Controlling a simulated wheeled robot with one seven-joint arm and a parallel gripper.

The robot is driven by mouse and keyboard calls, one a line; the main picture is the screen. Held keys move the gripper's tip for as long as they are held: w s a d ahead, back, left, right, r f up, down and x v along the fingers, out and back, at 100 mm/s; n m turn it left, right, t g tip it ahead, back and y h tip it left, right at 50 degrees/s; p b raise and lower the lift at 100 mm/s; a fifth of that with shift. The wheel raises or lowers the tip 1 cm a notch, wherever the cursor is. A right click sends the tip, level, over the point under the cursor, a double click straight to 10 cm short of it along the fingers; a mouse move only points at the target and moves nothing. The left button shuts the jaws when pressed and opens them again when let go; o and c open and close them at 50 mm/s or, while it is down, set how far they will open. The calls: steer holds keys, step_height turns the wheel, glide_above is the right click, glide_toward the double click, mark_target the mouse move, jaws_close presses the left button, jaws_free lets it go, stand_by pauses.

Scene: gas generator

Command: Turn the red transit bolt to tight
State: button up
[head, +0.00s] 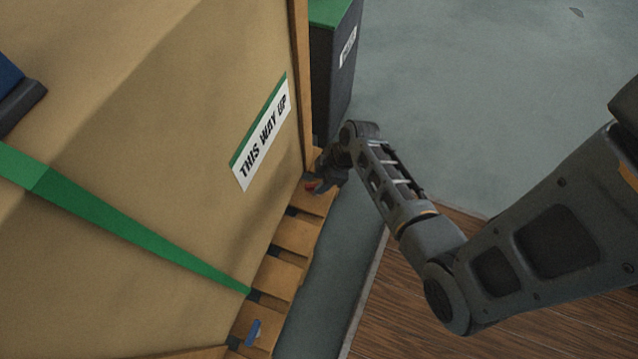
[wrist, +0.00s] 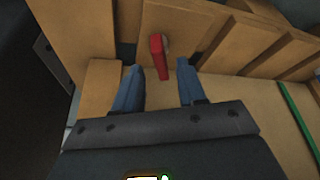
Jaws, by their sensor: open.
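The red transit bolt (wrist: 159,58) shows in the wrist view as a red handle on a wooden pallet board, with a round grey pivot by its top end. My gripper (wrist: 160,72) is open, with one blue-grey finger on each side of the handle's lower end. I cannot tell whether either finger touches it. In the head view a small bit of the red bolt (head: 311,187) shows at the crate's far lower corner, with my gripper (head: 322,180) right beside it, and the rest is hidden.
A large crate (head: 170,120) with a THIS WAY UP label (head: 262,135) and a green strap (head: 130,232) stands on a wooden pallet (head: 283,270). A blue handle (head: 253,333) sits on the nearer pallet end. A dark green-topped box (head: 332,70) stands behind. Open floor (head: 480,90) lies right.

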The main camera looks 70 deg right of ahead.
steer(key=shift+b+x, duration=0.4)
steer(key=shift+x, duration=0.85)
steer(key=shift+a, duration=0.1)
steer(key=shift+c, duration=0.4)
jaws_close()
